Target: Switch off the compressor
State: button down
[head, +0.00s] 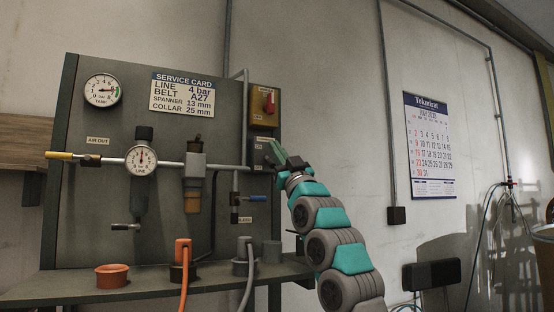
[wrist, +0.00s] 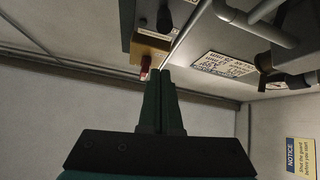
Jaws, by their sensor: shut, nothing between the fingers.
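A dark switch box (head: 262,158) with a small label above it, too small to read surely, sits on the right side of the grey panel. My gripper (head: 274,147) is shut and empty in front of this box and hides much of its face. I cannot tell whether the fingers touch it or how its switch stands. In the wrist view the closed green fingers (wrist: 160,72) point toward the panel. Above the box is a yellow box with a red rotary switch (head: 269,103); the red switch also shows in the wrist view (wrist: 145,67), just left of the fingertips.
Below is a shelf (head: 75,290) with orange and grey cups. A calendar (head: 430,145) hangs on the right wall.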

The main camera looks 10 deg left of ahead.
jog(key=b+v, duration=0.6)
jog(key=v, duration=0.3)
jog(key=shift+w+f, duration=0.2)
jog(key=shift+f, duration=0.4)
